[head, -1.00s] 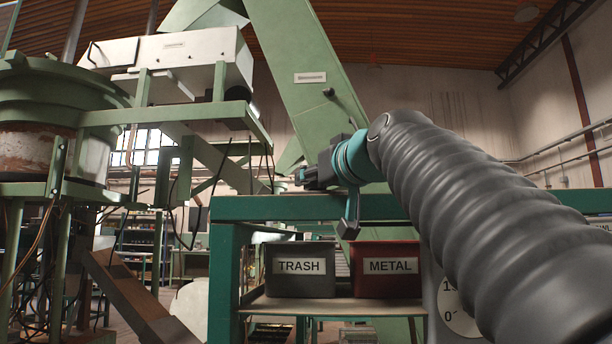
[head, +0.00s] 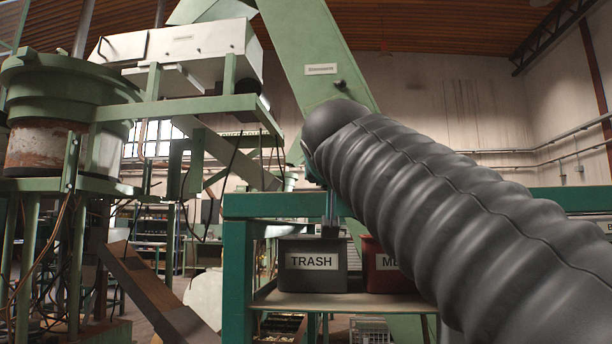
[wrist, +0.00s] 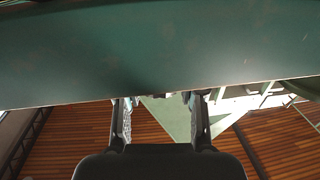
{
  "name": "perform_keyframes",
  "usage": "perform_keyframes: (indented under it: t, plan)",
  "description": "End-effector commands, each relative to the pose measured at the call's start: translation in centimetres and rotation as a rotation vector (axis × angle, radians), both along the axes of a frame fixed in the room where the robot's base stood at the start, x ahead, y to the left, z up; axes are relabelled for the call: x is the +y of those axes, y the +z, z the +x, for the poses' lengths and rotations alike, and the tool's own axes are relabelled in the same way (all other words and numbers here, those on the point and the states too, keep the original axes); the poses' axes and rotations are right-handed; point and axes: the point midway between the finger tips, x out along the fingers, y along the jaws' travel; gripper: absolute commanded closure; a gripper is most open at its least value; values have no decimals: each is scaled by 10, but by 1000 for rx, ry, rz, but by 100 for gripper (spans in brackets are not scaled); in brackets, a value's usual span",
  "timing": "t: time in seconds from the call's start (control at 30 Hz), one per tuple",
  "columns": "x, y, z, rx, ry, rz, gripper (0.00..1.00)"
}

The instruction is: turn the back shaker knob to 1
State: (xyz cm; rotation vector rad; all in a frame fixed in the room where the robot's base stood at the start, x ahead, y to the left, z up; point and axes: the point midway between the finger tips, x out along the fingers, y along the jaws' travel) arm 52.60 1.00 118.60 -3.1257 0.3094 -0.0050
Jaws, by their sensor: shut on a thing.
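The back shaker knob cannot be made out in either view now. In the head view my arm covers the lower right, and only part of my gripper (head: 331,212) shows as dark parts beside the green table rail (head: 272,206). In the wrist view my gripper's two fingers (wrist: 160,100) stand apart, with their tips at the lower edge of a wide green beam (wrist: 150,55). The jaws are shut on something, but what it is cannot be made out.
A grey TRASH bin (head: 330,281) and a partly covered red METAL bin (head: 378,281) stand on the shelf (head: 330,303) under the rail. A green bowl machine (head: 62,88) and a white box unit (head: 190,48) stand left. A green chute (head: 318,50) slopes behind.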

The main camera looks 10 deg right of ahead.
Motion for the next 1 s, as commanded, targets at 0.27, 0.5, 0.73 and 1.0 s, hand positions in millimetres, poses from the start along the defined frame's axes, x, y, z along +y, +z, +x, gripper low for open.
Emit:
perform_keyframes:
  t: [0.27, 0.5, 0.73, 1.0]
  plan:
    - [2, -3, 2, 2, -115, 0, 96]
    - [1, -3, 2, 4, -223, 1, 96]
    - [0, -3, 2, 6, -316, -1, 96]
    - [-1, -3, 2, 7, -376, -1, 96]
